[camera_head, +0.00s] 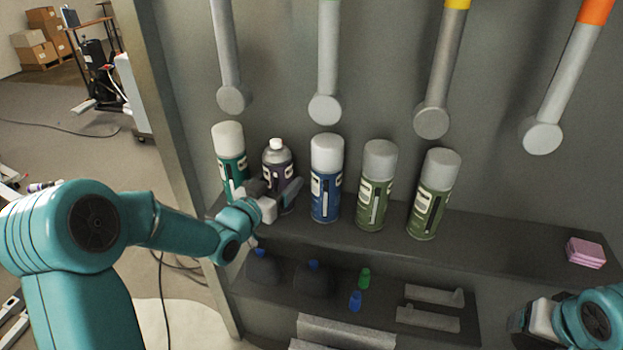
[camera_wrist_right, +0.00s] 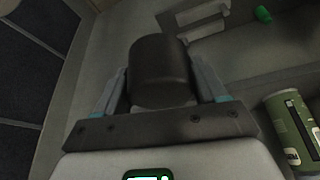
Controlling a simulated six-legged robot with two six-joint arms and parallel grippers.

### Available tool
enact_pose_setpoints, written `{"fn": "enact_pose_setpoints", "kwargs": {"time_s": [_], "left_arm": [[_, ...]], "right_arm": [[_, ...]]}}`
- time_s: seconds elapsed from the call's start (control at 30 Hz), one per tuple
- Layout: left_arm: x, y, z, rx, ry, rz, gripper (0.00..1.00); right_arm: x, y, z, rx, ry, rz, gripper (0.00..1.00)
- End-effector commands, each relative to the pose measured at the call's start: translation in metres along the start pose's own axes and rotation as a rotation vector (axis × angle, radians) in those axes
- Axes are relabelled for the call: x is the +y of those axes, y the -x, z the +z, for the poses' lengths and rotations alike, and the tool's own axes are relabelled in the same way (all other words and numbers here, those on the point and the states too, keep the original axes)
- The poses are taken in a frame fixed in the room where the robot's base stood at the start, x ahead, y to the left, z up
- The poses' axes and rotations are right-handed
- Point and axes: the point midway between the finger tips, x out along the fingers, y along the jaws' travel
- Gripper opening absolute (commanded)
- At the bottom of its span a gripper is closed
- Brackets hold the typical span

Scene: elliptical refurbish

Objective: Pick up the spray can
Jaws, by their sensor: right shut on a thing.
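My right gripper (camera_head: 528,318) is low at the right, away from the cans. In the right wrist view its fingers are shut on a dark rounded block (camera_wrist_right: 160,70).
A pink block stack (camera_head: 585,252) lies on the shelf (camera_head: 500,250) at the right. Metal tools (camera_head: 328,60) hang above the cans. A lower shelf holds dark bottles with blue caps (camera_head: 263,268), small blue (camera_head: 355,300) and green (camera_head: 364,278) bottles and grey brackets (camera_head: 428,318).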

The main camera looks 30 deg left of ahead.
Motion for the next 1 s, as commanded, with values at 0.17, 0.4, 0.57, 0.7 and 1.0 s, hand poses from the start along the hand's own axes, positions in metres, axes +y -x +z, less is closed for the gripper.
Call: {"fn": "enact_pose_setpoints", "kwargs": {"time_s": [0.17,0.4,0.57,0.7,1.0], "left_arm": [[0.0,0.0,0.0,-0.001,-0.001,0.0,0.37],[0.0,0.0,-0.018,0.005,-0.003,0.0,0.37],[0.0,0.0,-0.053,0.009,-0.004,-0.001,0.37],[0.0,0.0,-0.08,0.006,-0.003,0.0,0.37],[0.0,0.0,-0.101,0.001,-0.001,0.0,0.37]], "right_arm": [[0.0,0.0,0.0,0.0,0.0,0.0,0.47],[0.0,-0.004,0.002,0.0,0.0,0.0,0.47],[0.0,-0.009,0.004,0.0,0.0,0.0,0.47],[0.0,-0.011,0.005,0.0,0.0,0.0,0.47],[0.0,-0.012,0.005,0.0,0.0,0.0,0.47]]}}
